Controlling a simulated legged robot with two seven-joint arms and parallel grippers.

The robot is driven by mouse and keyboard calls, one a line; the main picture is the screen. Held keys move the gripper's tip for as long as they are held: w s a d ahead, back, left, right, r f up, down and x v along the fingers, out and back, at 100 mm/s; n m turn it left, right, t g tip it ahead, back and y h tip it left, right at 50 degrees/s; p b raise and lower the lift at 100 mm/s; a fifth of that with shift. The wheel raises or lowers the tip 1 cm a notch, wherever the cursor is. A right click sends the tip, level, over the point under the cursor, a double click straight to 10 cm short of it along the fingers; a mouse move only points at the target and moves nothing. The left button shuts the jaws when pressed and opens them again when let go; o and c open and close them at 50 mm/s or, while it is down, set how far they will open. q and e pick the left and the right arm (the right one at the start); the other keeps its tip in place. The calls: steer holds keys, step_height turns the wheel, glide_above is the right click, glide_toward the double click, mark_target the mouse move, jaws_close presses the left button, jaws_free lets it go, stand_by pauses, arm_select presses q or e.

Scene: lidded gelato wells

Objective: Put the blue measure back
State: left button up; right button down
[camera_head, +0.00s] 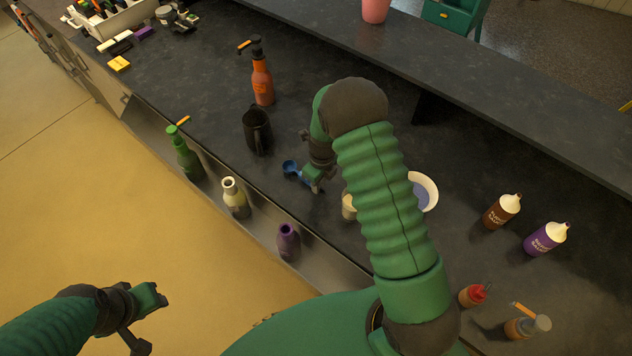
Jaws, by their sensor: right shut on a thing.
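The blue measure (291,168) is a small scoop with a round cup, over the dark counter (205,95) in the middle of the view. My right gripper (314,180) is shut on the blue measure, whose cup sticks out to the left of the jaws. I cannot tell whether it touches the counter. My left gripper (152,298) is far from it, at the lower left over the floor. Its jaws are too unclear to tell open from shut.
A black pitcher (257,132) stands close left of the measure, with an orange pump bottle (262,82) behind. Green (185,157), pale (235,200) and purple (288,242) bottles line the front edge. A white bowl (433,186) and cream container (348,208) are partly hidden by my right arm.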

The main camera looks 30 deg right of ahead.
steer(key=shift+w+d+f, duration=0.2)
steer(key=shift+d, duration=0.2)
steer(key=shift+a+r, duration=0.1)
steer(key=shift+a, duration=0.3)
steer(key=shift+s+a, duration=0.1)
steer(key=shift+a, duration=0.3)
steer(key=shift+d+f, duration=0.25)
steer(key=shift+f, duration=0.05)
steer(key=c, duration=1.7)
jaws_free()
steer(key=shift+d, duration=0.15)
steer(key=shift+o, duration=0.4)
steer(key=shift+d, duration=0.25)
arm_select(q)
steer(key=shift+w+d+f, duration=0.1)
steer(key=shift+d+f, duration=0.1)
steer(key=shift+d, duration=0.25)
steer(key=shift+a, duration=0.1)
arm_select(e)
steer(key=shift+a, duration=0.2)
